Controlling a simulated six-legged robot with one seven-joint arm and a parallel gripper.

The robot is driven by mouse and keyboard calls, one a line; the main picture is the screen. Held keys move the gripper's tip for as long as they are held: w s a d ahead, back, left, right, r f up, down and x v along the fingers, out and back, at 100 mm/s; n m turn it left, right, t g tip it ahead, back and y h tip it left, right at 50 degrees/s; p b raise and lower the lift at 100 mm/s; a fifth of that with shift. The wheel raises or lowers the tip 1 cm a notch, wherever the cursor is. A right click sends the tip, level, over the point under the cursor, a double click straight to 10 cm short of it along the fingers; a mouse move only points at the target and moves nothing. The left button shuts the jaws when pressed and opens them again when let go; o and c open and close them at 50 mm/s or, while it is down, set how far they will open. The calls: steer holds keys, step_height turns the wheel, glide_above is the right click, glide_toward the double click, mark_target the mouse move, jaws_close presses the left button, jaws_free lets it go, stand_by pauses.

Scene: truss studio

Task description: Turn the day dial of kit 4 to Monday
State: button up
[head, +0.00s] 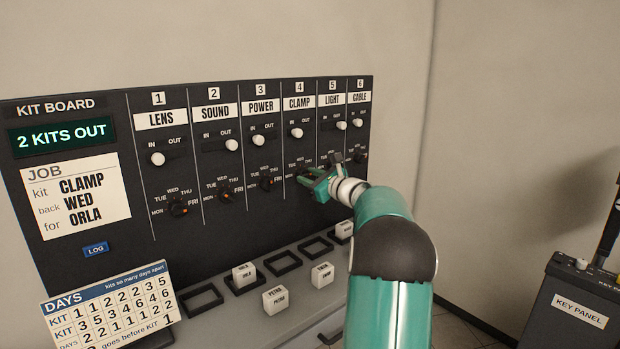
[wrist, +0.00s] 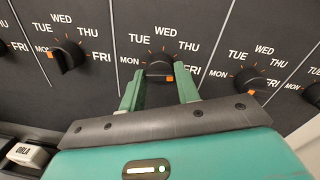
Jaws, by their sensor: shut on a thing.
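The kit 4 column, labelled CLAMP (head: 299,103), is on the dark kit board. Its day dial (wrist: 160,66) is the black knob at the centre of the wrist view, with TUE, WED and THU above, MON at left and FRI at right. Its orange mark (wrist: 169,78) is at the dial's lower right, on the FRI side. My gripper (head: 312,178) is at this dial in the head view and hides most of it. In the wrist view my gripper (wrist: 160,74) has one green finger on each side of the dial, shut on it.
The kit 3 dial (wrist: 67,55) is close at left and the kit 5 dial (wrist: 250,82) close at right. The kit 4 slider knob (head: 297,132) is above. Lettered blocks (head: 275,299) and empty square frames (head: 203,297) are on the ledge below.

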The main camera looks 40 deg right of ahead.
steer(key=n, duration=0.4)
steer(key=shift+r, duration=0.1)
steer(key=n, duration=0.4)
steer(key=shift+n+h, duration=0.3)
steer(key=n, duration=0.4)
steer(key=shift+r, duration=0.1)
steer(key=n, duration=0.3)
steer(key=shift+n+g+h, duration=0.3)
steer(key=n, duration=0.8)
steer(key=shift+n+h, duration=0.3)
steer(key=n, duration=0.4)
steer(key=shift+a, duration=0.1)
steer(key=shift+n, duration=1.9)
